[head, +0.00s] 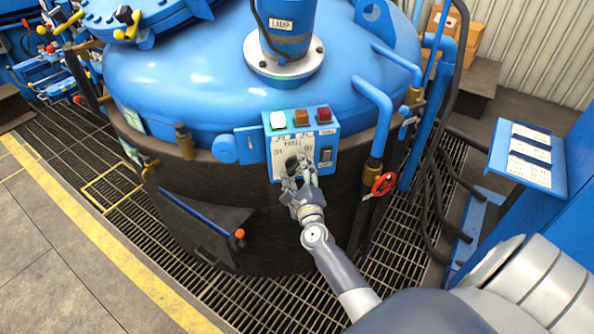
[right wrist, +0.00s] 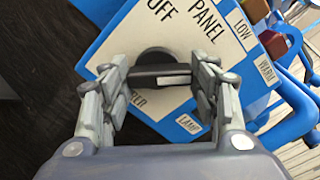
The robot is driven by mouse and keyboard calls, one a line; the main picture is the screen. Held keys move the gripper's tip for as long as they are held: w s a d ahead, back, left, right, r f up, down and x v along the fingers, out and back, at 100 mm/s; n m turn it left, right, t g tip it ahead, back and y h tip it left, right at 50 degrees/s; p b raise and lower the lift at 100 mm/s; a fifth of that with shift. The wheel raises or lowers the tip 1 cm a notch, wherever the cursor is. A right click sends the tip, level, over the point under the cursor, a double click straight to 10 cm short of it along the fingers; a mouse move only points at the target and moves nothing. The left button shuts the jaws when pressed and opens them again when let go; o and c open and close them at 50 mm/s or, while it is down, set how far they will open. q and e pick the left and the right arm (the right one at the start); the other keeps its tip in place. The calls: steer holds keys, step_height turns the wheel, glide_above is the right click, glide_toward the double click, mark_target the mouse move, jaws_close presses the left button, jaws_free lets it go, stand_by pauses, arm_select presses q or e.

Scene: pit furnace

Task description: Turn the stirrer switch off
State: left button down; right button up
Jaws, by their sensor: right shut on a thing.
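The stirrer switch is a round black knob with a raised bar (right wrist: 157,58), on a white panel face (right wrist: 195,30) on the furnace front. My right gripper (right wrist: 163,76) is shut on the knob's bar, one finger at each side. In the right wrist view, "OFF" is printed above the knob and a partly covered label ending in "RER" lies below it. In the head view the right gripper (head: 297,182) reaches the lower part of the control box (head: 334,129) and partly covers the knob (head: 291,163). My left gripper is out of view.
A lamp rocker switch (head: 326,155) is close right of the gripper. Metal grating surrounds the furnace.

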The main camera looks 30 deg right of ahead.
steer(key=n+p, duration=0.1)
steer(key=n, duration=0.3)
steer(key=shift+a+r, duration=0.1)
steer(key=shift+r, duration=0.05)
steer(key=n+p, duration=0.2)
steer(key=n, duration=0.2)
steer(key=shift+n, duration=0.3)
steer(key=n+p, duration=0.1)
steer(key=n, duration=0.3)
steer(key=shift+a+n, duration=0.1)
steer(key=shift+n, duration=0.2)
steer(key=shift+n+p, duration=0.55)
steer(key=shift+n, duration=1.25)
steer(key=o, duration=1.1)
steer(key=shift+w, duration=0.1)
steer(key=shift+c, duration=0.2)
steer(key=shift+a+f, duration=0.1)
steer(key=shift+f, duration=0.1)
steer(key=v, duration=1.2)
